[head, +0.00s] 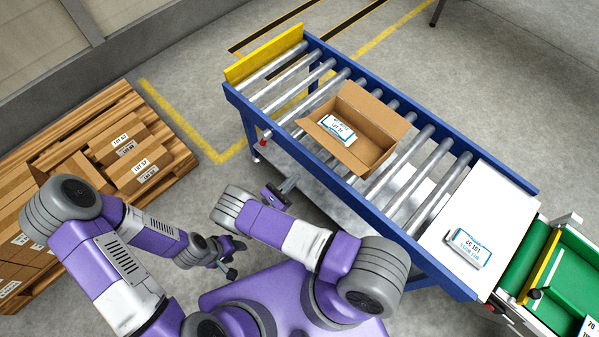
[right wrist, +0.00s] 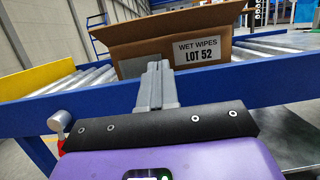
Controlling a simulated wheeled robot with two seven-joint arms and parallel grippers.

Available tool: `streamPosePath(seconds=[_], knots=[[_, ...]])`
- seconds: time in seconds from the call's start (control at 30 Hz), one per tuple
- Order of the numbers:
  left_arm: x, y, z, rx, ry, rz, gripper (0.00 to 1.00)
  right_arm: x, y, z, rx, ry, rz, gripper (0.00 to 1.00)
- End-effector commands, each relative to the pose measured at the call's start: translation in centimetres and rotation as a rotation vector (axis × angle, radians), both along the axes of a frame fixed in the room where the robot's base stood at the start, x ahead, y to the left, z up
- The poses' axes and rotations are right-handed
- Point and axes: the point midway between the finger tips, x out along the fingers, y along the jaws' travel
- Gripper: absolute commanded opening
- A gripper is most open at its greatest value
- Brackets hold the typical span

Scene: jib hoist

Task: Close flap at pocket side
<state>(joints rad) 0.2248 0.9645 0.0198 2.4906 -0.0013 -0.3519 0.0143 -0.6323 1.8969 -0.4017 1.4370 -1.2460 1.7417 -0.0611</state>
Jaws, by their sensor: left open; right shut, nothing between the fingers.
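An open brown carton (head: 378,122) sits on the roller conveyor, its flaps standing up or out. A white pack with blue print (head: 338,129) shows at its left end; I cannot tell exactly how it rests. In the right wrist view the carton (right wrist: 140,54) has a raised flap and a side label reading WET WIPES LOT 52 (right wrist: 203,51). My right gripper (head: 291,184) is shut and empty, in front of the conveyor's near rail; its fingers (right wrist: 155,68) appear in front of the carton's side. My left gripper (head: 232,260) is open and empty, low over the floor.
The conveyor's blue rail (head: 330,183) runs between me and the carton. A yellow end stop (head: 264,55) closes its far end. A white plate (head: 490,205) holds another pack (head: 468,248). A pallet with cartons (head: 125,155) stands left. Rollers beside the carton are clear.

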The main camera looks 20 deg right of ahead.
Motion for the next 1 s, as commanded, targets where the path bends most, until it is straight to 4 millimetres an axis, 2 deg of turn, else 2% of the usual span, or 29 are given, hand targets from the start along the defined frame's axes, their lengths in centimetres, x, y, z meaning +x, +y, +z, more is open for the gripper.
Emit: streamPosePath(seconds=[0.4, 0.5, 0.6, 1.0], knots=[[0.0, 0.0, 0.2, 0.0, 0.0, 0.0, 0.51, 2.9, -8.0, 2.8, 0.002, 0.002, -0.008, 0.0], [0.0, 0.0, 0.7, 0.0, 0.0, 0.0, 0.51, 3.2, -8.6, 4.5, 0.005, 0.001, -0.007, 0.0], [0.0, 0.0, 1.7, 0.0, 0.0, 0.0, 0.51, 3.3, -9.0, 5.2, 0.005, 0.002, -0.006, 0.0], [0.0, 0.0, 2.1, 0.0, 0.0, 0.0, 0.51, 3.4, -9.3, 5.6, 0.004, 0.002, -0.005, 0.0]])
